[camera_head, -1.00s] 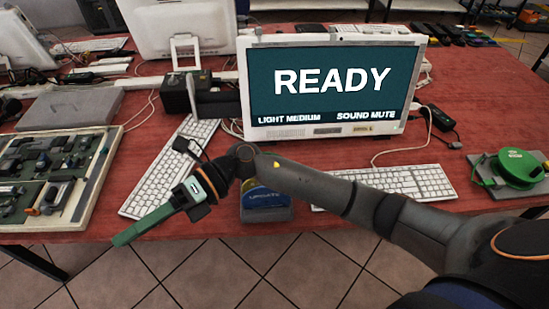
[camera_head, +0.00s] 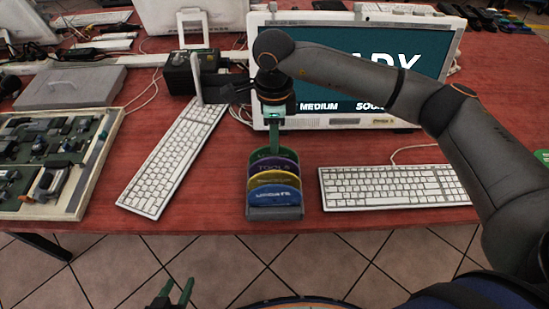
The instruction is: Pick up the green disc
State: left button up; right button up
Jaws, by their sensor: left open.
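The green disc (camera_head: 260,156) stands at the back of a small dark rack (camera_head: 275,213) at the table's front edge. In front of it stand a purple disc (camera_head: 270,165), a yellow disc (camera_head: 274,179) and a blue disc (camera_head: 273,195). My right gripper (camera_head: 275,149) points down behind the rack, its green fingertips at the green disc's top edge. I see its fingers edge-on, so I cannot tell whether they are apart or touch the disc. My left gripper (camera_head: 174,289) is open and empty at the bottom, in front of the table.
A monitor (camera_head: 440,55) stands behind the rack, partly covered by my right arm. White keyboards lie left (camera_head: 170,158) and right (camera_head: 395,187) of the rack. A black box (camera_head: 182,75) stands behind the left keyboard.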

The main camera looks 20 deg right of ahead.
notch_tip(320, 180, down, 7)
jog(key=shift+s+a+f+p, duration=0.1)
jog(key=shift+s+f+p, duration=0.1)
jog(key=shift+p, duration=0.1)
jog(key=shift+c, duration=0.4)
grip_shut()
